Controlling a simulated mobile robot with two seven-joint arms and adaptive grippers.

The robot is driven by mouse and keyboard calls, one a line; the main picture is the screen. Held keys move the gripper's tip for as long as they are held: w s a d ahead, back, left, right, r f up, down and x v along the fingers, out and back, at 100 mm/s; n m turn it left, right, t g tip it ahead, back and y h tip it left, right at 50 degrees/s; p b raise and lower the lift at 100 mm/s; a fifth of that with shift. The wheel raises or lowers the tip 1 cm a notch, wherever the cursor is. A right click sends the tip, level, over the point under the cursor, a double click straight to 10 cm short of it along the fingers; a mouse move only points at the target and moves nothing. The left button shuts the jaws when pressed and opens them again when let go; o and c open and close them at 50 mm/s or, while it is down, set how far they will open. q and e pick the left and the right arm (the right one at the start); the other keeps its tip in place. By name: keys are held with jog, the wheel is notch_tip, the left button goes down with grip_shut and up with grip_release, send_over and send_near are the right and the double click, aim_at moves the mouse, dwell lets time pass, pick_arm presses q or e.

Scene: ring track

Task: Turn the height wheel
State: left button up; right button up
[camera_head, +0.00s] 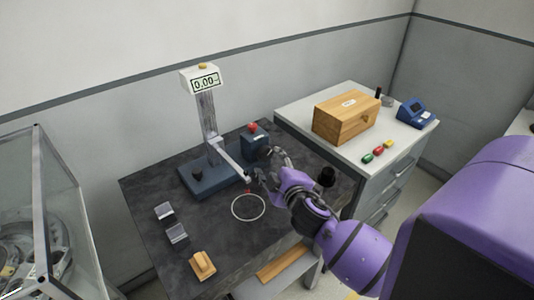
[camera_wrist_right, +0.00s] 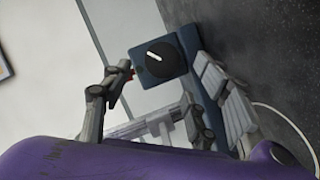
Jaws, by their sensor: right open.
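The gauge stand (camera_head: 209,130) rises from a blue base on the dark table, with a display (camera_head: 205,80) reading 0.00 on top. A black knob (camera_head: 197,175) sits on its base. Beside it is a blue box (camera_head: 255,147) with a red button on top. In the right wrist view a black dial (camera_wrist_right: 160,56) with a white mark is on this box's face. I cannot tell which knob is the height wheel. My right gripper (camera_head: 264,165) is open and empty, its fingers apart near the box; the dial shows between them. Contact is not clear. My left gripper is out of view.
A white ring (camera_head: 248,207) is marked on the table. Two grey blocks (camera_head: 177,233) and a wooden piece (camera_head: 202,265) lie toward the front left. A wooden box (camera_head: 346,117) stands on the cabinet (camera_head: 300,116) at right. A glass case (camera_head: 40,200) is at far left.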

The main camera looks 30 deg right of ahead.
aim_at(267, 154)
jog(key=x, duration=0.4)
jog(key=shift+w, duration=0.2)
jog(key=shift+w+d+f, duration=0.1)
jog(key=shift+w+d, duration=0.05)
jog(key=shift+w, duration=0.3)
jog(key=c, duration=1.1)
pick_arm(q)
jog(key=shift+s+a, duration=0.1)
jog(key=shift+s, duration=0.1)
